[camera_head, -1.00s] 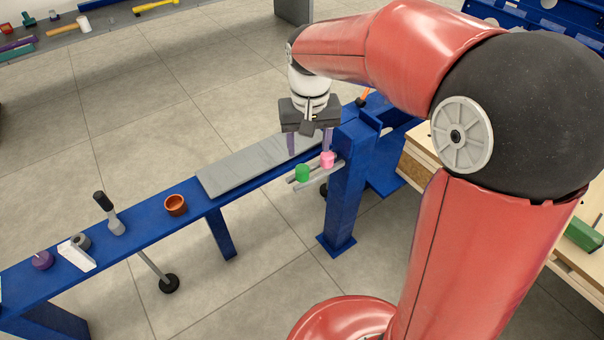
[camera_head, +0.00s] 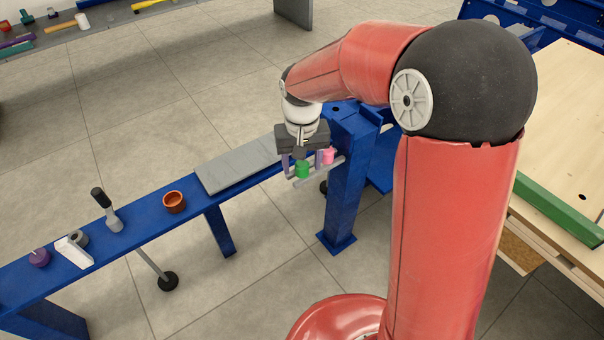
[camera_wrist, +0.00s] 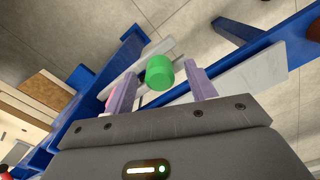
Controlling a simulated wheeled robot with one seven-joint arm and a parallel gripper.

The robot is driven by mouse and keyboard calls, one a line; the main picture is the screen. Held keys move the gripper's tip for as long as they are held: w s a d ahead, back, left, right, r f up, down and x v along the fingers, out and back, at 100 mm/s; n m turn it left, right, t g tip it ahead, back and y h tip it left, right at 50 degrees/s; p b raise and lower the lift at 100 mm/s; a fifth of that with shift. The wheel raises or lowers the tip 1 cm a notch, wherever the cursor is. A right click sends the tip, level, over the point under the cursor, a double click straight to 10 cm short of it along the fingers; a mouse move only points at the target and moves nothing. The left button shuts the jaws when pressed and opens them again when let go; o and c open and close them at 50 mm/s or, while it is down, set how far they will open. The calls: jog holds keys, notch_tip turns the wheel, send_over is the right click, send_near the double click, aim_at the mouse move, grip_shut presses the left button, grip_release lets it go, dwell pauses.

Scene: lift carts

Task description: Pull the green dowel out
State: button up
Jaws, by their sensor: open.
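The green dowel (camera_head: 302,170) shows as a short green cylinder end at a grey bar (camera_head: 318,173) beside the blue post. A pink dowel (camera_head: 328,156) sits just to its right. My gripper (camera_head: 304,160) is open with its purple fingers pointing down at the dowels. In the wrist view the green dowel (camera_wrist: 160,73) lies in the gap between the two fingers (camera_wrist: 160,92), nearer the left one. The left finger partly hides the pink dowel (camera_wrist: 110,98). I cannot tell whether either finger touches the green dowel.
The blue post (camera_head: 347,185) stands close to the right of my gripper. A grey plate (camera_head: 238,165) lies on the blue rail (camera_head: 145,217), with an orange cup (camera_head: 174,202) and a black-handled tool (camera_head: 106,210) farther left. A green bar (camera_head: 558,210) lies on a wooden table at right.

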aim_at(302, 162)
jog(key=c, duration=1.1)
jog(key=shift+r, duration=0.1)
notch_tip(302, 162, up, 20)
jog(key=p, duration=0.3)
dwell(0.3)
